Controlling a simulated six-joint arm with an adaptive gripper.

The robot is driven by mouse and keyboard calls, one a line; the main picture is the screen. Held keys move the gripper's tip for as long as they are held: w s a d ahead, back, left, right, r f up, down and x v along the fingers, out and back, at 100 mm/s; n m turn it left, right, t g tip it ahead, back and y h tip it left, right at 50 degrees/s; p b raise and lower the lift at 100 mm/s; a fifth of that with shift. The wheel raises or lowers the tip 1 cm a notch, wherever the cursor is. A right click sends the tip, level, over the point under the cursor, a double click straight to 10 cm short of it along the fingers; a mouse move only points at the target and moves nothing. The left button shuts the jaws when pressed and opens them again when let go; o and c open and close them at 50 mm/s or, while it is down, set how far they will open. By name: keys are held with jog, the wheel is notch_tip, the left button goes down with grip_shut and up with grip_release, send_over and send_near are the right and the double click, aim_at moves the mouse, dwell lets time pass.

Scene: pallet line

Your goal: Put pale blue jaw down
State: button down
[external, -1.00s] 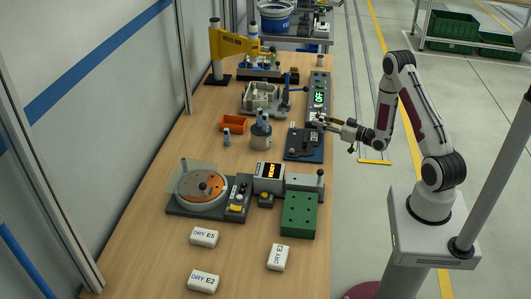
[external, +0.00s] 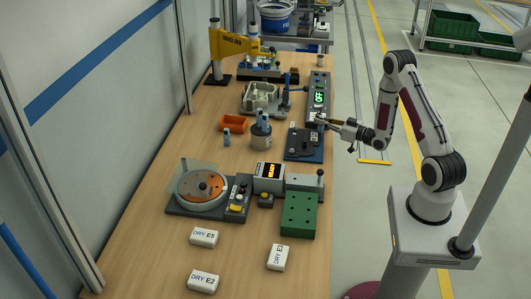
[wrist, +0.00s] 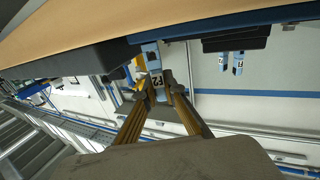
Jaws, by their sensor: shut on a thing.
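My gripper (external: 321,121) is level at the right edge of the bench, beside the dark blue fixture plate (external: 304,153) and the grey panel with a green display. In the wrist view my gripper (wrist: 157,88) is shut on a pale blue jaw (wrist: 150,52). The jaw sticks out beyond the fingertips and has a white label with dark characters, hard to read at this angle. In the external view the held jaw is too small to make out clearly. Whether it touches anything is not clear.
Small blue pieces stand on a grey round holder (external: 261,138), and another (external: 227,138) stands beside it. An orange bin (external: 234,124), a green block (external: 299,215) and a turntable unit (external: 201,187) are on the bench. The front bench has clear patches between white DRY blocks.

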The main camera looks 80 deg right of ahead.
aim_at(319, 129)
jog(key=shift+r, duration=4.9)
jog(key=w+a+r+n+y, duration=0.2)
jog(key=w+a+r+y, duration=0.1)
jog(key=w, duration=0.8)
jog(key=w+a+r+n+t+y, duration=0.1)
jog(key=w+a+r+y, duration=0.3)
jog(key=w+r, duration=0.4)
jog(key=shift+w+a+n, duration=0.6)
jog(key=shift+w+n, duration=0.2)
jog(key=shift+w, duration=0.75)
jog(key=shift+r, duration=0.1)
notch_tip(319, 129, down, 6)
